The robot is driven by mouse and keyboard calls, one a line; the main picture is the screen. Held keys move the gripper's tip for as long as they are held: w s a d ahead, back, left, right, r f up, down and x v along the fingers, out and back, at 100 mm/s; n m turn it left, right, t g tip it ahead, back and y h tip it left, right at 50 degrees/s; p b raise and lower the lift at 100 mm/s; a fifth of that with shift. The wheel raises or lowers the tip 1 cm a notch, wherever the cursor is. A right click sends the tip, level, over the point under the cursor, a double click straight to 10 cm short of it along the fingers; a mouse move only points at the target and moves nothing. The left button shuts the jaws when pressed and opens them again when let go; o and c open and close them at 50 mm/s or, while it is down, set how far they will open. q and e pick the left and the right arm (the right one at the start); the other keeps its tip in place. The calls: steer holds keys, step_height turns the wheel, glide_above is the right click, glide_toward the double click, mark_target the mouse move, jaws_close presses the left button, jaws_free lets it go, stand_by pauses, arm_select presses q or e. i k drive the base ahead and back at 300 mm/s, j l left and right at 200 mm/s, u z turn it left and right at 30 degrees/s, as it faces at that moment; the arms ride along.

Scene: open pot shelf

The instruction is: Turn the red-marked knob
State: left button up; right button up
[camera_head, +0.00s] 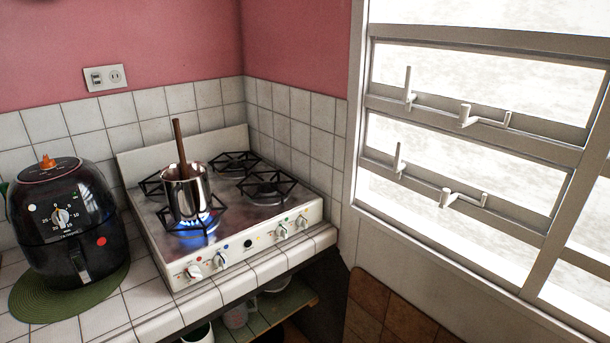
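A white gas stove (234,267) stands on the tiled counter with a row of knobs along its front panel. Two knobs sit at the left end, the outer left knob (193,271) and the inner left knob (220,260). Two more sit at the right end, the inner right knob (281,231) and the outer right knob (302,221). Neither of my grippers is in view.
A steel pot (187,192) with a brown handle standing up in it sits over a lit blue flame at the front left burner. A black air fryer (65,222) with a red dot stands left on a green mat (28,301). A window (480,120) is at right.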

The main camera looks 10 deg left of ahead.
mark_target(193, 273)
steer(key=k+l+u, duration=0.1)
steer(key=u, duration=0.95)
